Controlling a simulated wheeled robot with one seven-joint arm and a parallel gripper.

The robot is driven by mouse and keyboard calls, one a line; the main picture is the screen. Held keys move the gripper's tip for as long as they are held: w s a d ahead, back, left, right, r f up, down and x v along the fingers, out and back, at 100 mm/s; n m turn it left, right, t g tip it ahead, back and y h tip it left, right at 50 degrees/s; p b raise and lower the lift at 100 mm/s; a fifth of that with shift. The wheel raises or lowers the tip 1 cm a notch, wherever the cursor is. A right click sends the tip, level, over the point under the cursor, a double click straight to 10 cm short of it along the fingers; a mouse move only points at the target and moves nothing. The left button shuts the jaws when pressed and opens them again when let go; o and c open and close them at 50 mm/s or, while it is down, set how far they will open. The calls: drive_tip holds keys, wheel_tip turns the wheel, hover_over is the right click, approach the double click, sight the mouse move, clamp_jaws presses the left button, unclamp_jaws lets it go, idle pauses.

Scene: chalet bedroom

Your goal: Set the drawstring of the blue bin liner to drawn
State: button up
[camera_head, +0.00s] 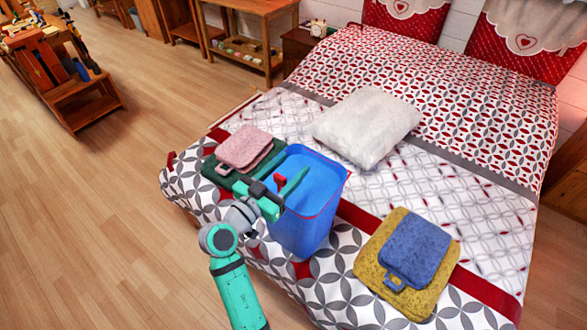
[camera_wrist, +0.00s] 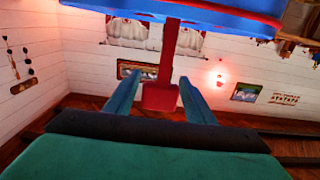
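The blue bin liner (camera_head: 303,215) looks like an open-topped blue bin standing on the bed, with a thin red line around its rim. A red pull tab (camera_head: 280,180) shows at its near left rim. In the wrist view the tab (camera_wrist: 161,97) hangs on a red strap from the liner's blue edge (camera_wrist: 235,15). My gripper (camera_head: 283,187) is at the near left rim. In the wrist view its two teal fingers (camera_wrist: 160,78) are apart, on either side of the red tab, with visible gaps. The inside bottom of the liner is partly hidden.
On the bed (camera_head: 470,120), folded pink cloth (camera_head: 245,147) on a dark green one lies left of the liner. A white pillow (camera_head: 367,127) lies behind, and folded blue (camera_head: 414,247) and mustard (camera_head: 372,268) cloths lie right. Wooden floor (camera_head: 110,220) is clear at left.

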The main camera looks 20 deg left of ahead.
drive_tip(key=shift+s, duration=0.1)
drive_tip(key=v, duration=1)
drive_tip(key=shift+s, duration=0.3)
drive_tip(key=shift+a, duration=0.1)
